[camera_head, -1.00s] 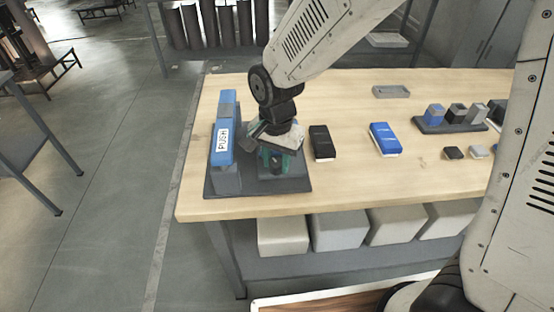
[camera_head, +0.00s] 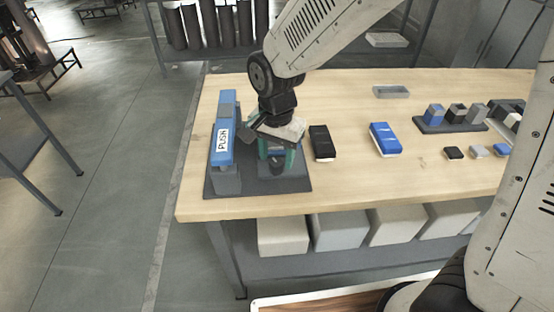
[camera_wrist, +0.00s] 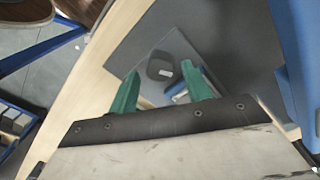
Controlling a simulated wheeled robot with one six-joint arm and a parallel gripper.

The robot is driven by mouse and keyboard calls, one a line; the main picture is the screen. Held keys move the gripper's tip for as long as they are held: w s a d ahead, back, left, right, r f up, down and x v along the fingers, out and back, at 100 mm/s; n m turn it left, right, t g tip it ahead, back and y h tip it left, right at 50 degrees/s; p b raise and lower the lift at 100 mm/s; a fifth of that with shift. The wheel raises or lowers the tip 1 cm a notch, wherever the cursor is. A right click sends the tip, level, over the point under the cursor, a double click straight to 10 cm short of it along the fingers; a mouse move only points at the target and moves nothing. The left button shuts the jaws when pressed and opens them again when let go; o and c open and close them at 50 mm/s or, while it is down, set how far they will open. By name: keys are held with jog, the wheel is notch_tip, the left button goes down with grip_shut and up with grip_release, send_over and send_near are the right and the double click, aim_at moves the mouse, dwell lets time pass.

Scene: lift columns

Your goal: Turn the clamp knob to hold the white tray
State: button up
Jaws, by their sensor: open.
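My gripper (camera_head: 277,160) hangs over the dark grey base plate (camera_head: 215,188) at the table's left end, its green fingers apart and pointing down. In the wrist view, my gripper (camera_wrist: 163,70) is open. A dark rounded knob (camera_wrist: 160,66) with a small pale mark lies ahead of and between the fingertips, with no clear contact. The knob (camera_head: 277,167) shows as a dark shape between the fingers in the head view. A light grey piece (camera_wrist: 178,96) lies partly hidden behind the right finger. I cannot tell whether it is the white tray.
A blue bar marked PUSH (camera_head: 222,143) stands on the same plate, close left of my gripper. A black box (camera_head: 321,142) and a blue box (camera_head: 385,139) lie to the right. A shallow grey tray (camera_head: 392,92) lies farther back. Bare wood separates these items.

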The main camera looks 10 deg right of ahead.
jog(key=shift+r, duration=2.5)
jog(key=shift+r, duration=0.25)
jog(key=n, duration=0.2)
jog(key=r+n, duration=0.1)
jog(key=n, duration=0.1)
jog(key=shift+n, duration=0.3)
jog(key=n, duration=0.4)
jog(key=shift+r, duration=0.1)
jog(key=shift+n, duration=0.3)
jog(key=shift+f, duration=4.35)
jog(key=c, duration=0.7)
